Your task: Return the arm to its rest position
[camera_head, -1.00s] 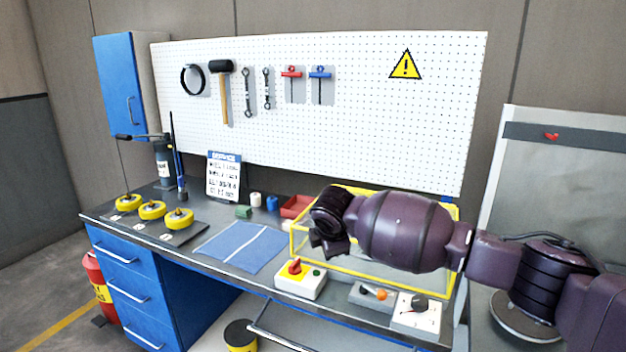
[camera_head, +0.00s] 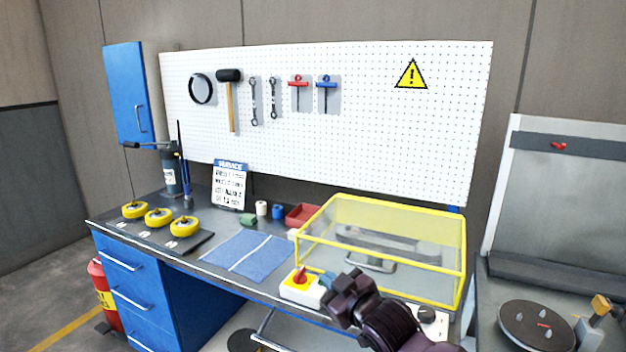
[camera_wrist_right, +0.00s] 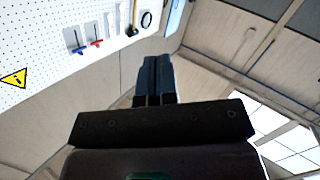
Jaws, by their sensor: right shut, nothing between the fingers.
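My right gripper (camera_head: 328,280) is low at the front edge of the workbench in the head view, beside the control box with the red knob (camera_head: 300,279). In the right wrist view its two dark fingers (camera_wrist_right: 154,78) are together with nothing between them. The purple wrist and forearm (camera_head: 385,322) run down out of the bottom of the head view and cover part of the control boxes behind. My left gripper does not show.
A yellow-framed clear guard box (camera_head: 463,255) stands on the bench right behind the gripper. A round turntable (camera_head: 518,322) is on the right.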

